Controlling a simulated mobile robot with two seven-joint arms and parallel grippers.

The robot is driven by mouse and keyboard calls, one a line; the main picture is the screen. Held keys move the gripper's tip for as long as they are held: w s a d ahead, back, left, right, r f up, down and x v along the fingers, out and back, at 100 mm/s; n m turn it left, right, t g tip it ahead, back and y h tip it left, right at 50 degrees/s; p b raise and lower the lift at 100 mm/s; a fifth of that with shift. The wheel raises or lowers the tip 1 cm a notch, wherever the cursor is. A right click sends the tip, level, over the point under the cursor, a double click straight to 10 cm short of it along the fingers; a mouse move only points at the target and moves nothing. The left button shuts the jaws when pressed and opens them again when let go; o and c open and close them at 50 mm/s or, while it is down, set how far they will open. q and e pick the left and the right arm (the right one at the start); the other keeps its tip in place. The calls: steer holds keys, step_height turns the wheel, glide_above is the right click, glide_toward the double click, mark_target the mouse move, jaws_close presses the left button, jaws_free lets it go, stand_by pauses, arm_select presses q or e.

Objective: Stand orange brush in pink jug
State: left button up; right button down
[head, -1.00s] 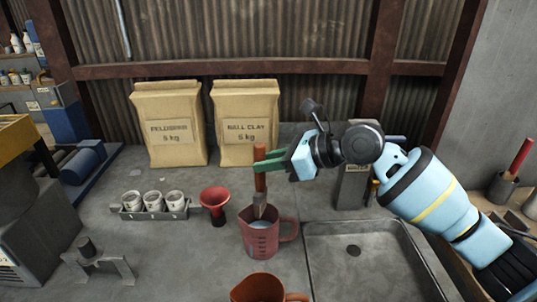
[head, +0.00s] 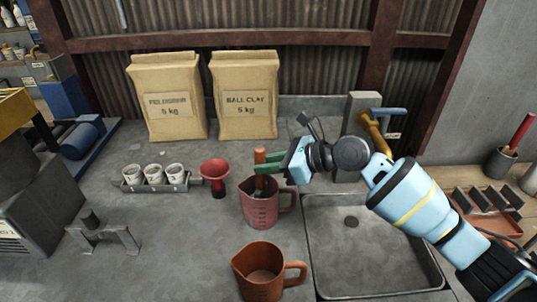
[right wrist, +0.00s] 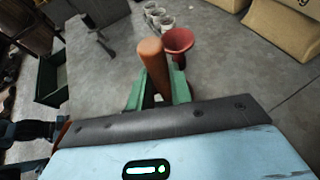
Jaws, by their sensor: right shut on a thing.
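The orange brush (head: 260,155) stands roughly upright, its lower end inside the mouth of the pink jug (head: 262,212). The jug's wall hides the brush's tip, so I cannot tell if it touches the bottom. My right gripper (head: 266,164) is shut on the brush's handle just above the jug's rim, reaching in from the right. In the right wrist view the handle (right wrist: 152,58) rises between the green fingers (right wrist: 157,92). My left gripper is not in view.
An orange jug (head: 262,272) stands in front of the pink one. A red funnel (head: 215,172) and a rack of small cups (head: 153,187) are to the left. Two clay bags (head: 245,95) stand behind. A sink (head: 365,245) lies to the right.

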steer(key=shift+f, duration=1.05)
steer(key=c, duration=1.2)
jaws_free()
steer(key=shift+o, duration=0.2)
steer(key=v, duration=0.7)
steer(key=shift+s+d, duration=0.2)
steer(key=shift+d, duration=0.15)
steer(key=shift+r, duration=0.1)
